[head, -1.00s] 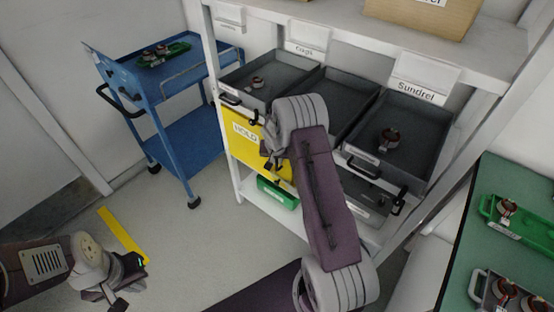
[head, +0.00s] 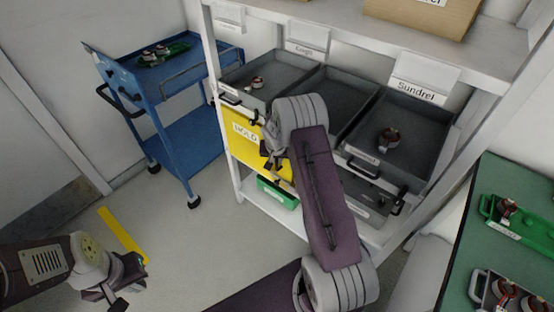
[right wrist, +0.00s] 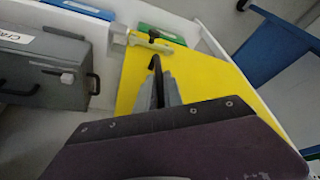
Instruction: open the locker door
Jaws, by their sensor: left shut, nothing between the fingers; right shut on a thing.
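The locker door is a yellow panel (head: 238,147) marked HOLD, under the left tray of the white shelf unit. It also fills the middle of the right wrist view (right wrist: 205,82). My right gripper (head: 268,152) is in front of the door, partly hidden by my right arm. In the right wrist view its fingers (right wrist: 164,88) are shut on the door's black handle (right wrist: 156,68). A latch with a black knob (right wrist: 152,41) sits near the door's edge. I cannot tell whether the door is ajar. My left gripper (head: 120,288) is shut and empty, low at the left.
Grey trays (head: 405,130) fill the shelf above and right of the door. A green bin (head: 278,193) is on the low shelf beneath it. A blue cart (head: 185,140) stands left of the unit. A green-topped table (head: 475,215) is at right.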

